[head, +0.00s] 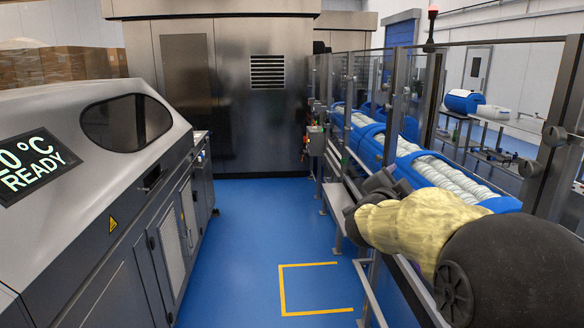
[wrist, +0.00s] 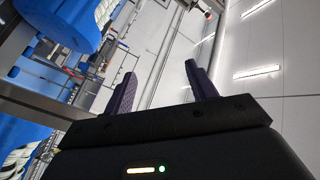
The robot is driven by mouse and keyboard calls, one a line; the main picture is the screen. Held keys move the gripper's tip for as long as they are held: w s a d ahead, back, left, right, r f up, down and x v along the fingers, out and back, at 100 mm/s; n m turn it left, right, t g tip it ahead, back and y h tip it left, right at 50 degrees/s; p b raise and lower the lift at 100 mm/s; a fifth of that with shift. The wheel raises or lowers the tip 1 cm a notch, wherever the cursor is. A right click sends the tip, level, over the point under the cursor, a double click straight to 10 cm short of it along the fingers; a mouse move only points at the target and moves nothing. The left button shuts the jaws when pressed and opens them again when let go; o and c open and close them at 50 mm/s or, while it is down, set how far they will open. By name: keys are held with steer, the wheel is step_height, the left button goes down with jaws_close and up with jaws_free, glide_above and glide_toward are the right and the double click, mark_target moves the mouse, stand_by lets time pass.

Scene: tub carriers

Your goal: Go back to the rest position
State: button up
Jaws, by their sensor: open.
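My gripper (wrist: 160,90) shows in the wrist view with its two dark purple fingers wide apart and nothing between them. The wrist view is tilted, with the ceiling and white walls behind the fingers. In the head view my arm reaches in from the lower right, beside the conveyor line. The gripper's fingers cannot be made out there.
A conveyor with blue tub carriers (head: 372,143) holding stacked white tubs runs along the right behind posts and clear panels. A grey machine (head: 95,225) with a READY display stands at left. The blue floor (head: 245,225) between them is clear, with yellow corner marking (head: 282,290).

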steer(key=s+a+f+n+g+y, duration=0.2)
steer(key=s+a+f+n+y, duration=0.3)
steer(key=f, duration=0.4)
steer(key=s+a+f+n+g+y, duration=0.2)
steer(key=s+a+f+n+y, duration=0.3)
steer(key=f, duration=0.5)
steer(key=s+f+n+g, duration=0.3)
steer(key=s+f+g, duration=0.1)
steer(key=s, duration=0.5)
steer(key=s+f+n+g, duration=0.3)
steer(key=s+f, duration=0.3)
steer(key=s, duration=0.2)
steer(key=shift+s+d+f+g, duration=0.25)
steer(key=shift+s+f+g, duration=0.15)
steer(key=shift+g, duration=0.3)
steer(key=shift+w, duration=0.1)
